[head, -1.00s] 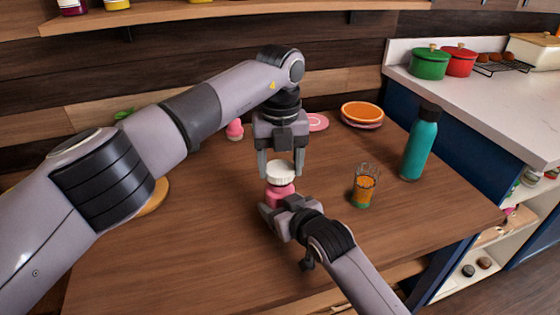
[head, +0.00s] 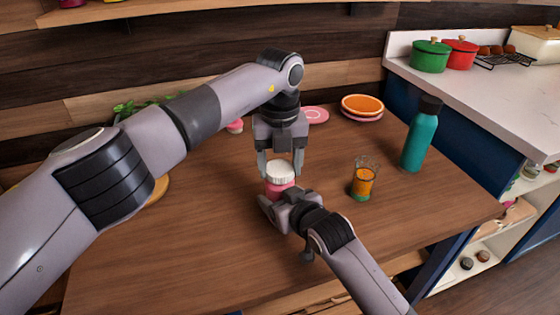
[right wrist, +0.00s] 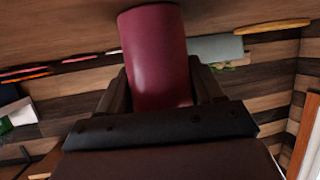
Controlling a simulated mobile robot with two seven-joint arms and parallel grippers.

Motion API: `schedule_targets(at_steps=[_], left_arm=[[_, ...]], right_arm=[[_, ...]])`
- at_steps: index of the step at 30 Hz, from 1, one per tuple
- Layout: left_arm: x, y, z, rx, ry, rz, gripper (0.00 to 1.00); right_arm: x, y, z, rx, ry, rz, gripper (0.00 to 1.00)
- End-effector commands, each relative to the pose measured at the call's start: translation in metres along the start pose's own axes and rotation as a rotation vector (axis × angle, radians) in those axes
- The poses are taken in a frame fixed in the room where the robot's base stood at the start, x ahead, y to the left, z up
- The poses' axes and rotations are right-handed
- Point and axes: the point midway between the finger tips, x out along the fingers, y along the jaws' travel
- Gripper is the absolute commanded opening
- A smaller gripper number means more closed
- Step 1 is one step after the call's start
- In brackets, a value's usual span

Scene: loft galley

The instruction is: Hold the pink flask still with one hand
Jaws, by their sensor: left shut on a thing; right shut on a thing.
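The pink flask (head: 277,188) stands upright on the wooden table, with a white lid (head: 280,173) on top. My left gripper (head: 281,172) comes down from above and is shut on the white lid, one finger on each side. My right gripper (head: 274,201) reaches in from the front, low down, and is shut on the flask's body. In the right wrist view the flask's body (right wrist: 157,55) fills the space between the two fingers (right wrist: 161,92). The flask's lower part is partly hidden by my right gripper in the head view.
A patterned glass with orange contents (head: 363,180) and a teal bottle (head: 420,138) stand to the right. Stacked orange and pink plates (head: 362,105) and a pink plate (head: 315,115) lie at the back. The table's front right is clear.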

Motion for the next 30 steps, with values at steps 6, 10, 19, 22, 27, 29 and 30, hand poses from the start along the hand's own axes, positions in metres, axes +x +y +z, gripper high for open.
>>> schedule_targets(at_steps=[6,10,19,22,27,29,30], left_arm=[[0.0049,0.0003,-0.0001,0.000,0.000,0.000,0.33],[0.0074,0.0004,-0.0001,0.000,0.000,0.000,0.33],[0.0077,0.0010,0.0002,0.161,-0.001,0.000,0.33],[0.0076,0.0014,0.0004,0.245,-0.002,0.000,0.33],[0.0075,0.0014,0.0002,0.288,-0.002,-0.001,0.33],[0.0074,0.0013,0.0002,0.287,-0.002,-0.001,0.33],[0.0074,0.0013,0.0002,0.287,-0.002,-0.001,0.33]], right_arm=[[0.0001,0.0004,0.0008,-0.001,-0.002,0.001,0.11],[0.0001,0.0004,0.0009,-0.001,-0.002,0.001,0.11],[0.0001,0.0004,0.0010,-0.001,-0.002,0.001,0.00],[0.0001,0.0003,0.0010,-0.002,-0.002,0.001,0.00],[0.0001,0.0003,0.0011,-0.002,-0.003,0.001,0.00],[0.0001,0.0002,0.0011,-0.002,-0.003,0.001,0.00],[0.0001,0.0002,0.0011,-0.002,-0.003,0.001,0.00]])
